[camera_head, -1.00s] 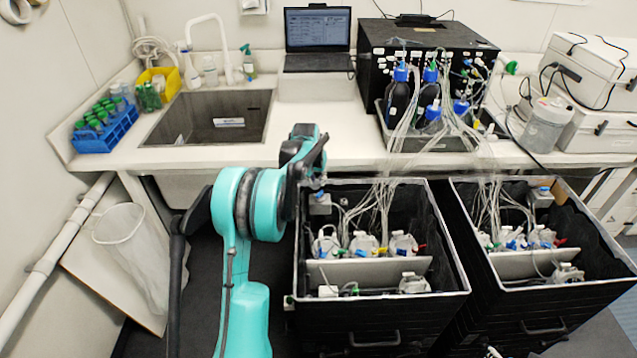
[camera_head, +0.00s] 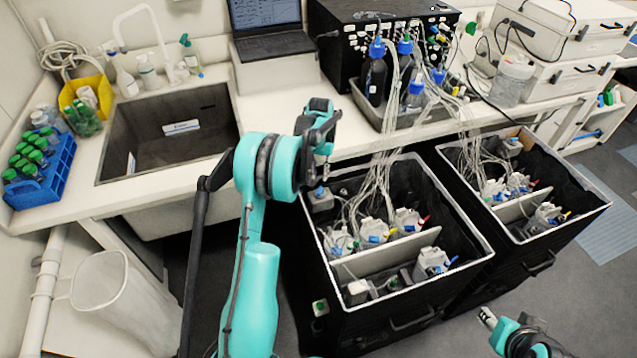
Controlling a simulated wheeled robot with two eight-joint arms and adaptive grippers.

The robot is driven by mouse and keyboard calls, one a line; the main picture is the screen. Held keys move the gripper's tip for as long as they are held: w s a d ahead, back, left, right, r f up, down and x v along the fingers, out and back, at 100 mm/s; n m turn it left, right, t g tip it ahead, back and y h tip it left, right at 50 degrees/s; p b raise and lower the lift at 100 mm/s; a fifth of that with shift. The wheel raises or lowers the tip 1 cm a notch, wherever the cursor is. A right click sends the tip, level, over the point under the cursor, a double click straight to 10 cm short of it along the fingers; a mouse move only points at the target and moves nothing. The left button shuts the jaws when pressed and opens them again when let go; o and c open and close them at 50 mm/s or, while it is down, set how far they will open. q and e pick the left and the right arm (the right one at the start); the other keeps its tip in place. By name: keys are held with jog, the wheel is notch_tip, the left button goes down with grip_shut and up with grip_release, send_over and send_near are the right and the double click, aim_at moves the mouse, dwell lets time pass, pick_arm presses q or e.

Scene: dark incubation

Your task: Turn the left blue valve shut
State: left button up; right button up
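A small blue knob (camera_head: 319,191) sits on a grey block at the back left corner of the left black bin (camera_head: 448,207); I take it as the left blue valve. A similar blue knob (camera_head: 514,139) shows at the back of the right black bin (camera_head: 590,207). Smaller blue fittings are on the bottles inside the bins. My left gripper (camera_head: 324,158) is above and just behind the knob in the picture, apart from it; its finger opening is too small to tell. My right gripper (camera_head: 488,318) is at the bottom right, away from the bins; its fingers are unclear.
Several thin tubes (camera_head: 383,160) run from the bench down into both bins, close to my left gripper. A sink (camera_head: 165,185), a blue tube rack (camera_head: 55,180), a laptop (camera_head: 268,25) and a black instrument (camera_head: 345,40) are on the bench. Open floor is at right.

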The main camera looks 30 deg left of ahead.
aim_at(320, 190)
pick_arm(q)
notch_tip(320, 190, down, 8)
jog(key=shift+r+b, duration=0.15)
jog(key=shift+b, duration=1.1)
grip_shut()
